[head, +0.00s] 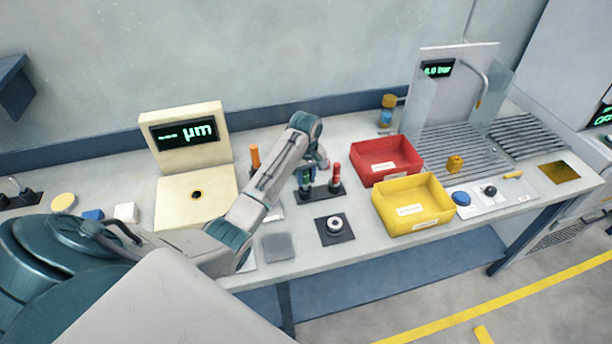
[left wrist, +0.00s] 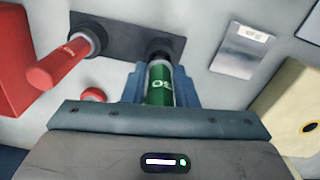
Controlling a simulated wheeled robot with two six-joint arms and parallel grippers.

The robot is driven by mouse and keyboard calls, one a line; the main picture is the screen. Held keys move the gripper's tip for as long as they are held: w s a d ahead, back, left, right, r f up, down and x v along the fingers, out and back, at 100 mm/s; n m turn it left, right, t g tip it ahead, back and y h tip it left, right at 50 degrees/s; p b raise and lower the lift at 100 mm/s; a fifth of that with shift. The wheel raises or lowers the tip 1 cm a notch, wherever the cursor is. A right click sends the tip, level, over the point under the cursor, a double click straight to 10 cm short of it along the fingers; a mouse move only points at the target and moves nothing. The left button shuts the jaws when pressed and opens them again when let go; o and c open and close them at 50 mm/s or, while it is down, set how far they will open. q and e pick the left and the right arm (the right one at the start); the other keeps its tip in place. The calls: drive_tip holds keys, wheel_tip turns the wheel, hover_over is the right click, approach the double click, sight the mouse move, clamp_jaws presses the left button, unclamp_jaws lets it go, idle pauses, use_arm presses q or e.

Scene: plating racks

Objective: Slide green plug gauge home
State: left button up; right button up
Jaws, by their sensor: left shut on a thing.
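The green plug gauge (left wrist: 160,85) is between the fingers of my left gripper (left wrist: 160,80) in the left wrist view, with its far end at a dark socket (left wrist: 160,46) in a dark base plate (left wrist: 120,34). I cannot tell how deep it sits in the socket. In the head view my left gripper (head: 308,176) is over the left part of the base plate (head: 322,192), and the gauge is mostly hidden. A red plug gauge (head: 336,174) stands in the other socket of the plate. It also shows in the left wrist view (left wrist: 62,64). My right gripper is not in view.
A red bin (head: 386,158) and a yellow bin (head: 412,204) stand to the right of the plate. An orange-handled piece (head: 255,158) stands to the left, near the cream µm gauge stand (head: 196,202). A black block with a ring (head: 334,228) lies in front.

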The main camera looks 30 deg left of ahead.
use_arm(q)
drive_tip(key=shift+f, duration=0.55)
drive_tip(key=shift+f, duration=0.45)
drive_tip(key=shift+f, duration=0.35)
idle(0.4)
drive_tip(key=o, duration=1)
